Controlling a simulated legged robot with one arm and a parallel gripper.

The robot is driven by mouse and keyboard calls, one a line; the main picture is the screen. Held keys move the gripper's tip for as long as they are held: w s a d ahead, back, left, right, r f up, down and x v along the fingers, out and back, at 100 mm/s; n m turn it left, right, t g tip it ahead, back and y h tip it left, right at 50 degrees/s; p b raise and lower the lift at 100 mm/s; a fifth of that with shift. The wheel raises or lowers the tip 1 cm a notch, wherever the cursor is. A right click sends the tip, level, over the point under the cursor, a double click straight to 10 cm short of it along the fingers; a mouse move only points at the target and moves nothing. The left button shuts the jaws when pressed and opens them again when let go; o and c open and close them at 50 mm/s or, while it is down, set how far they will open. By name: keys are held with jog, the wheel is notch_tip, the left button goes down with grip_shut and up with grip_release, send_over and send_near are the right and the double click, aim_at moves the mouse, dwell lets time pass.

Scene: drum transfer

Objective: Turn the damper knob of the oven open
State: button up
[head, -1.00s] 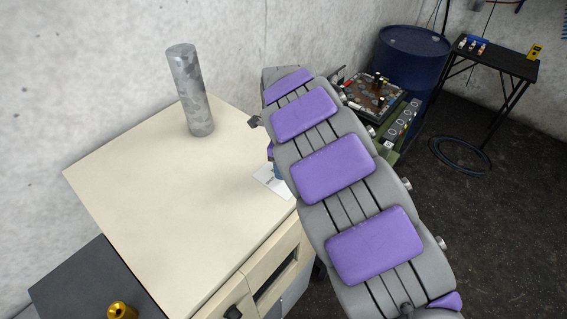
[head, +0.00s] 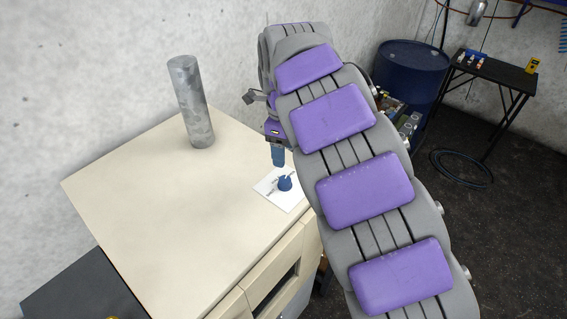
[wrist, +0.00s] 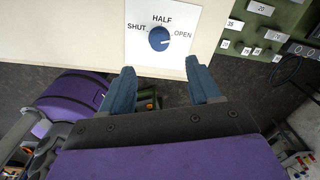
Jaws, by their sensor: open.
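The blue damper knob (wrist: 159,39) sits on a white plate (wrist: 138,52) marked SHUT at left, HALF at top and OPEN at right. A small pale mark shows on the knob, but I cannot tell its exact direction. In the head view the knob (head: 285,183) and plate (head: 279,201) are on the cream oven top (head: 165,215), near its right edge. My gripper (wrist: 161,82) is open and empty. Its two blue fingers are apart, below the knob in the wrist view and not touching it. In the head view a blue finger (head: 278,156) shows just above the plate.
A grey flue pipe (head: 190,102) stands at the back of the oven top. A dark surface (head: 75,290) adjoins it at lower left. A blue drum (head: 412,75) and a black table (head: 495,72) stand beyond my arm. The oven top's middle is clear.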

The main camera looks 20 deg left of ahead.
notch_tip(320, 180, up, 6)
jog(key=shift+r, duration=0.25)
jog(key=shift+s+a, duration=0.1)
dwell(0.4)
jog(key=s+d+f+n+b, duration=0.2)
jog(key=s+d+f+b, duration=0.15)
jog(key=d, duration=0.45)
jog(key=s+d+f+n+b, duration=0.3)
jog(key=d+f+b, duration=0.1)
jog(key=d, duration=0.3)
jog(key=s+d+f+n+b, duration=0.2)
jog(key=s+d+f+b, duration=0.15)
jog(key=d, duration=0.45)
jog(key=s+d+f+n+b, duration=0.2)
jog(key=s+f+n+b, duration=0.1)
jog(key=s+f, duration=0.4)
jog(key=s+d+f+n+g+b, duration=0.1)
jog(key=s+d+f+n+b, duration=0.2)
jog(key=s+f, duration=0.4)
jog(key=s+d+f+n+g+b, duration=0.1)
jog(key=s+d+f+n+b, duration=0.2)
jog(key=s+f+n+b, duration=0.2)
jog(key=s+f, duration=0.2)
jog(key=s, duration=0.2)
jog(key=shift+d+f+n, duration=0.15)
jog(key=shift+f+n, duration=0.15)
jog(key=shift+f, duration=0.1)
jog(key=shift+w, duration=0.1)
jog(key=shift+c, duration=0.4)
